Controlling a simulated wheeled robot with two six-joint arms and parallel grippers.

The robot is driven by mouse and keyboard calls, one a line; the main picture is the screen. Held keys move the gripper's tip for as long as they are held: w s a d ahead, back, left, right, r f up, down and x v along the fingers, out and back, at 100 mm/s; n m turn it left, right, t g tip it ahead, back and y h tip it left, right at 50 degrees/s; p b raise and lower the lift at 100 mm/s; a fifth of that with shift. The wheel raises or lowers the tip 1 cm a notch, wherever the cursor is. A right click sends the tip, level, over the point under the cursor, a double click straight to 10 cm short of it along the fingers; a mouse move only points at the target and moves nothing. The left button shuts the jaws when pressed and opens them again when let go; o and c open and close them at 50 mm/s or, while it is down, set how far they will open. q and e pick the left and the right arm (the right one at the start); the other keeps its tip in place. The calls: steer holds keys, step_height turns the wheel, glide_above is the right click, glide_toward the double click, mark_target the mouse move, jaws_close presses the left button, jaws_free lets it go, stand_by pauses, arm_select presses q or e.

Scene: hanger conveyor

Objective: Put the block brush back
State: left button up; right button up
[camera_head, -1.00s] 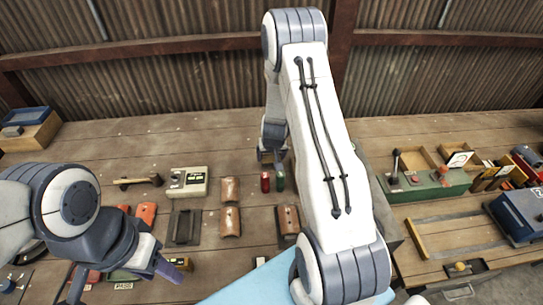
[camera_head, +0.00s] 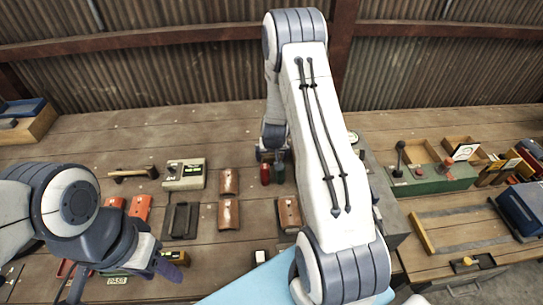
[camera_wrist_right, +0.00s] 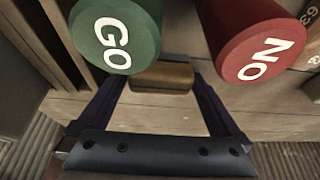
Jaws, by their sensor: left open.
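I cannot say for certain which thing is the block brush. In the right wrist view a plain brown block (camera_wrist_right: 162,78) lies between the fingertips of my right gripper (camera_wrist_right: 161,82). It may be the brush; any bristles are hidden, and I cannot tell whether the fingers press on it. In the head view the right gripper (camera_head: 270,154) is small and partly hidden by its arm, near the back of the bench. My left gripper (camera_head: 122,280) is open and low at the left, over the bench's near part.
Green GO (camera_wrist_right: 113,35) and red NO (camera_wrist_right: 255,42) cylinders stand close to the right gripper. A wooden-handled tool (camera_head: 133,172), a pale box (camera_head: 185,174) and brown curved pieces (camera_head: 228,214) lie on the bench (camera_head: 90,135). A green lever box (camera_head: 432,180) stands right.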

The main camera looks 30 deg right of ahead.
steer(key=p+v, duration=0.3)
steer(key=v, duration=0.7)
steer(key=shift+r, duration=0.2)
steer(key=s+a+r+n+g+y+b, duration=0.1)
steer(key=s+a+r+n+y+b, duration=0.2)
steer(key=a, duration=0.8)
steer(key=s+a+r+n+y+b, duration=0.1)
steer(key=s+a+r+n, duration=0.25)
steer(key=a, duration=0.85)
steer(key=s+a+r+n+g+b, duration=0.1)
steer(key=s+a+r+n, duration=0.1)
steer(key=s, duration=0.8)
steer(key=s+a+r+n+g+h+b, duration=0.1)
steer(key=s+a+r+n+g, duration=0.1)
steer(key=s, duration=0.8)
steer(key=shift+a+r+n, duration=0.3)
steer(key=shift+a+n, duration=0.4)
steer(key=shift+n, duration=0.35)
